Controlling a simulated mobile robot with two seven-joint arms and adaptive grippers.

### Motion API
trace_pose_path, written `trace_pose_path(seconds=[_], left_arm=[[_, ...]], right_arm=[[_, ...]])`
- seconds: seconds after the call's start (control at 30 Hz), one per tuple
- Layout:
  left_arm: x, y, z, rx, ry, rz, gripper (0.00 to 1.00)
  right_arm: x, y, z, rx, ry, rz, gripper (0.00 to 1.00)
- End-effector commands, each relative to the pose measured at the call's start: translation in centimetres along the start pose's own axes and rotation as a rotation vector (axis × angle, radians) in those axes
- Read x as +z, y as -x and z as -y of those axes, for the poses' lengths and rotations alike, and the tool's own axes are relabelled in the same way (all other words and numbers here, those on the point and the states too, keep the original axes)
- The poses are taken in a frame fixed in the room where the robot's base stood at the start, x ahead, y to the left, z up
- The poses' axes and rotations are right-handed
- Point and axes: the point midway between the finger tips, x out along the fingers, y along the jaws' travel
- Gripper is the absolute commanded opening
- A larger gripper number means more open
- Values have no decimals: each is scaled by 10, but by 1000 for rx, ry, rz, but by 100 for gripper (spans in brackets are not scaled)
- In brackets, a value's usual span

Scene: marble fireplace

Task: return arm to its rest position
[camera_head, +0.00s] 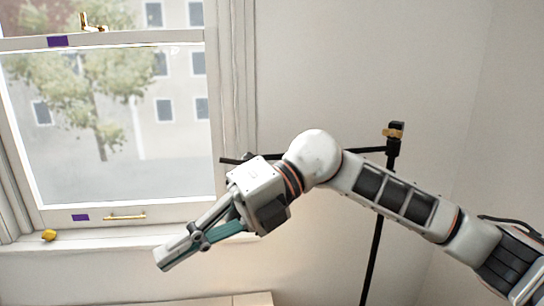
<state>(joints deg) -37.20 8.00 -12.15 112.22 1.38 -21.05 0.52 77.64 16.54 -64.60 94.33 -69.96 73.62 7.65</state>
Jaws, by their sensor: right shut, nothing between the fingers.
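My right arm comes in from the lower right and reaches to the left across the wall. Its gripper (165,260) points down and left, in front of the window sill and the wall below it. The fingers are shut with nothing between them. My left gripper does not show.
A sash window (115,120) with a brass handle (125,217) and purple patches is at the left. A small yellow object (48,236) sits on the sill. A black stand (375,245) with a crossbar is behind my arm. A pale surface edge (230,299) shows at the bottom.

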Motion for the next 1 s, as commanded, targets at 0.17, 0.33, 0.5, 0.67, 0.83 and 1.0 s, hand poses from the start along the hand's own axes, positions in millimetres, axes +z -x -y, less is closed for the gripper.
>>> trace_pose_path(seconds=[0.17,0.33,0.5,0.67,0.83,1.0], left_arm=[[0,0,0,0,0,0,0],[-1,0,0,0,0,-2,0],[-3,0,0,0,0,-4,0],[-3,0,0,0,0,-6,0],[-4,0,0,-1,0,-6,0],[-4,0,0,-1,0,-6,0]], right_arm=[[8,-7,-9,316,-76,103,0],[24,10,-6,586,-184,249,0],[42,41,22,819,-331,432,0],[51,75,75,999,-503,631,0],[43,107,156,1139,-720,859,0],[10,127,256,1221,-966,1098,0]])
